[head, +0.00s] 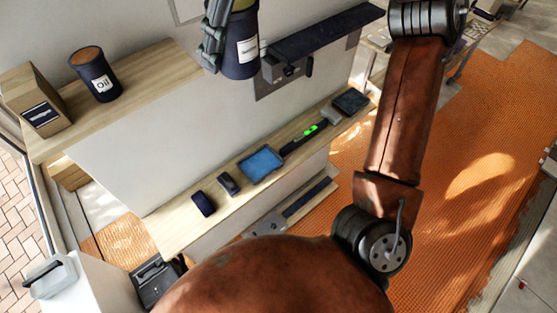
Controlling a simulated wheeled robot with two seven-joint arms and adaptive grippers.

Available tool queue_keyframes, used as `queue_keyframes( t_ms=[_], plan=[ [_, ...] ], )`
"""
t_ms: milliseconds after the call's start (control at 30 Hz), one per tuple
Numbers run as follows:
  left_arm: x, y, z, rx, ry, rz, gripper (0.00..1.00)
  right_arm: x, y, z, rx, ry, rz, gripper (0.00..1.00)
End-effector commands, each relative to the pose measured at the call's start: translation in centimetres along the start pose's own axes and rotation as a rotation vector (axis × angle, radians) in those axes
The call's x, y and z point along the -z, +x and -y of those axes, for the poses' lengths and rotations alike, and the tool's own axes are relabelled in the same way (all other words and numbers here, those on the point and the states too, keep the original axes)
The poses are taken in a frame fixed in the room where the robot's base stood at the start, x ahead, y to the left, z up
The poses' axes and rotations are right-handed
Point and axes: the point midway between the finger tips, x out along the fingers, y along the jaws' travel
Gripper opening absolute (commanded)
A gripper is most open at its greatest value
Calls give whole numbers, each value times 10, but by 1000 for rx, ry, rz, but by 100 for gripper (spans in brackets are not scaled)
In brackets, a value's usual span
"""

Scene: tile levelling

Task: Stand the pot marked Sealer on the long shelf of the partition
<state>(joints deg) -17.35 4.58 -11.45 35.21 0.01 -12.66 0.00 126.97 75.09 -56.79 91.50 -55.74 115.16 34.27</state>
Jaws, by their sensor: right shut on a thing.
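My right gripper (214,45) is at the top of the view, shut on a dark pot (240,55) with a white label. The label's word is too small to read surely. The pot is held about upright in front of the white partition (150,155), and its top is cut by the frame edge. The partition carries a pale wooden upper shelf (150,72) at left and a long pale wooden lower shelf (175,228). The held pot is right of the upper shelf's end in the picture. My left gripper is out of view.
A dark pot marked Oil (95,75) and a brown box (36,100) stand on the upper shelf. Phones, a blue tablet (261,163) and a level with a green light (308,132) line the lower shelf. A dark bracketed board (325,32) is right of the pot.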

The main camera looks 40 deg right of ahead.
Motion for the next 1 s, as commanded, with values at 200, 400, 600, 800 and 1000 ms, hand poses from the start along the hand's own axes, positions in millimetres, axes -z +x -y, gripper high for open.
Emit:
queue_keyframes(
  t_ms=[200, 400, 600, 800, 1000],
  plan=[
    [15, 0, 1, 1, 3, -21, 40, 0, 14, 0, -27, -63, -3, 8],
    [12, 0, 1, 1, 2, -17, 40, 2, 33, 1, -64, -150, -4, 8],
    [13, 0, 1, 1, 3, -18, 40, 10, 59, 5, -112, -268, -4, 8],
    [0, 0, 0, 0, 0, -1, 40, 21, 98, 11, -185, -444, -7, 8],
    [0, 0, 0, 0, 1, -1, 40, 38, 158, 18, -300, -718, -9, 8]
  ],
)
